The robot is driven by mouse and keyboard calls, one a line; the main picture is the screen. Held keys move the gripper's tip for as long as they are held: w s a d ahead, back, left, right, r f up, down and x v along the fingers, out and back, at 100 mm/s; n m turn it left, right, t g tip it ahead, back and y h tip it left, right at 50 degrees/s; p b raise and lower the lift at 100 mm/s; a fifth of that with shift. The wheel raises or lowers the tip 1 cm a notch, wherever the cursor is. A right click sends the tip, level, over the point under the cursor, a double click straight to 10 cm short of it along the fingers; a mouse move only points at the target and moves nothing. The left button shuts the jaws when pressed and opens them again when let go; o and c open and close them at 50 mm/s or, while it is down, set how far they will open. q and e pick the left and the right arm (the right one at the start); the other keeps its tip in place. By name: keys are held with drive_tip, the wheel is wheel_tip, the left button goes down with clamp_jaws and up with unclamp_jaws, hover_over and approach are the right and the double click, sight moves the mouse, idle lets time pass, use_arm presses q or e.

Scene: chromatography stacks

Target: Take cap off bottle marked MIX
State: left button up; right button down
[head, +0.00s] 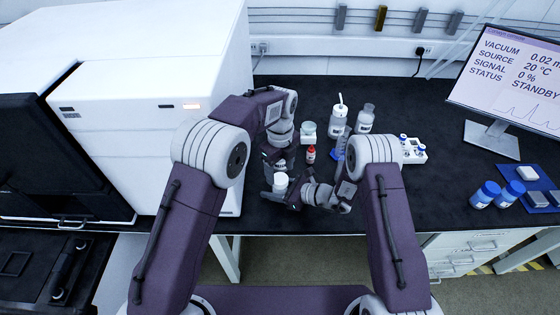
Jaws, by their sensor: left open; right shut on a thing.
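A small bottle with a white top (280,179) is at the tips of my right gripper (281,195), near the front of the black bench. My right gripper comes in from the right and is shut on this bottle. My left gripper (275,163) is open just behind and above the white top, pointing down. At this size I cannot tell whether it touches the top. I cannot read a MIX label on any bottle. The lower part of the held bottle is partly hidden by the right gripper.
Behind the grippers stand a pale jar (308,131), a red-capped bottle (311,154), a wash bottle (337,127) and a clear bottle (365,119). A white instrument (165,60) blocks the left.

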sight(280, 178)
use_arm(q)
drive_tip(key=shift+f, duration=1.85)
clamp_jaws()
drive_tip(key=n, duration=0.5)
drive_tip(key=shift+n, duration=0.4)
drive_tip(key=n, duration=0.4)
drive_tip(key=shift+o, duration=0.5)
unclamp_jaws()
